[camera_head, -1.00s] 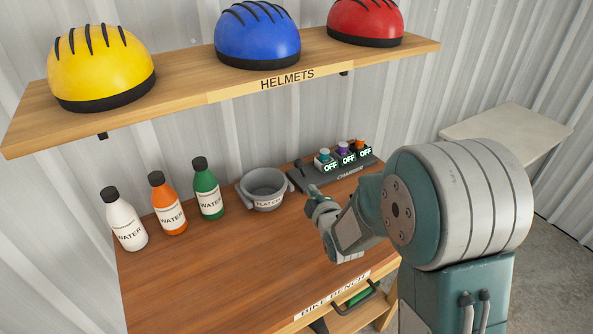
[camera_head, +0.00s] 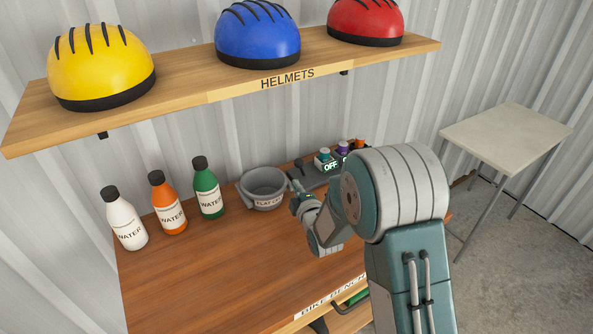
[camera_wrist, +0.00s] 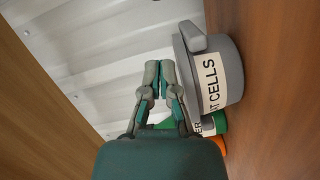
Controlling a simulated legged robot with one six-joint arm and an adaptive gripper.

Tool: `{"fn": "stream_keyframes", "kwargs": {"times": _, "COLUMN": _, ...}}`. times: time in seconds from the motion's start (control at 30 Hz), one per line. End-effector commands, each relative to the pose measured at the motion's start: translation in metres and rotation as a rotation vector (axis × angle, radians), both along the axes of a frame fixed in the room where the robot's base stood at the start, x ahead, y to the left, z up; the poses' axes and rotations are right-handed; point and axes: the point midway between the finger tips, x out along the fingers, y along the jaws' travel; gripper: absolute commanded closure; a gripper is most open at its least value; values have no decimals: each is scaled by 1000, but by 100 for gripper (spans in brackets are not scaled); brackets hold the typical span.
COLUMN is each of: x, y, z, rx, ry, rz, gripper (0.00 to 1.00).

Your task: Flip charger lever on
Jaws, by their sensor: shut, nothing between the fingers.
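The charger (camera_head: 316,181) is a dark grey panel at the back right of the bench. Its small dark lever (camera_head: 299,165) stands at the panel's left end and looks upright; its exact setting is too small to tell. Coloured knobs sit on the panel, and the one clear display (camera_head: 329,168) reads OFF. My arm hides the panel's right and front parts. My gripper (camera_head: 293,188) is shut and empty, in front of the lever and near the grey pot's right side. In the wrist view my gripper (camera_wrist: 160,68) has its fingertips close together, and neither charger nor lever shows.
A grey pot (camera_head: 263,183) labelled for cells stands left of the charger; it is close beside the fingers in the wrist view (camera_wrist: 238,75). White, orange and green bottles (camera_head: 209,190) stand further left. The helmet shelf (camera_head: 200,90) overhangs the back. The bench's middle (camera_head: 220,260) is clear.

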Motion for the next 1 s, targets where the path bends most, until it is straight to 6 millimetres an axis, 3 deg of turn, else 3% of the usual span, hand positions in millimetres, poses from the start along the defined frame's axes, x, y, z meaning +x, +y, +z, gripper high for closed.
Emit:
{"fn": "stream_keyframes", "kwargs": {"times": 0.27, "x": 45, "y": 19, "z": -3, "rx": 1, "ry": -1, "rz": 1, "gripper": 100}}
{"fn": "stream_keyframes", "kwargs": {"times": 0.5, "x": 75, "y": 6, "z": -9, "rx": 2, "ry": 0, "rz": -2, "gripper": 100}}
{"fn": "stream_keyframes", "kwargs": {"times": 1.0, "x": 82, "y": 4, "z": -10, "rx": 2, "ry": 1, "rz": 0, "gripper": 100}}
